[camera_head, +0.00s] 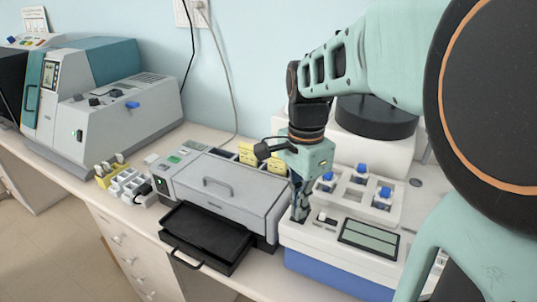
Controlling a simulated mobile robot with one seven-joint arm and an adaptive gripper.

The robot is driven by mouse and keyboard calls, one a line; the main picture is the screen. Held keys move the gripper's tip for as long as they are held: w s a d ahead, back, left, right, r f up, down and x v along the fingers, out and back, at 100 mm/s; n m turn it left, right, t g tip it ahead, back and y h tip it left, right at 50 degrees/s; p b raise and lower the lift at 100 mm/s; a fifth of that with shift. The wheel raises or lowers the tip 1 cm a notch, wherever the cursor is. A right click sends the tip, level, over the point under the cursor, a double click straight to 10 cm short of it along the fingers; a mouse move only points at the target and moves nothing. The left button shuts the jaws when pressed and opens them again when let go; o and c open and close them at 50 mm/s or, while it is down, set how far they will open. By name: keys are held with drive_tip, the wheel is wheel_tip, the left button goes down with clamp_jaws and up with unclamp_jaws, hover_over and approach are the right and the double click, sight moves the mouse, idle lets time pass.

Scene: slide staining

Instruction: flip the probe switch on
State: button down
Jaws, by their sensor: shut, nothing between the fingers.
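My gripper (299,215) points down at the front left of a white instrument with a blue base (330,272). Its fingers are shut and empty, and the tips are at or just above the instrument's top panel; I cannot tell if they touch it. A small dark and white control (324,217) sits on the panel just right of the fingertips. It may be the probe switch, but it is too small to read its label or position. The fingers may hide other controls. A dark display (369,238) lies further right on the panel.
Blue-capped items (384,193) stand in the white instrument's rack behind the panel. A grey device (215,190) with an open black drawer (207,232) stands to the left. A larger grey and teal machine (105,100) is at the far left. A cable hangs on the wall.

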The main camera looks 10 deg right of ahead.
wheel_tip(320, 180, up, 7)
drive_tip(key=p, duration=0.6)
drive_tip(key=shift+f, duration=0.1)
idle(0.3)
drive_tip(key=shift+w, duration=0.1)
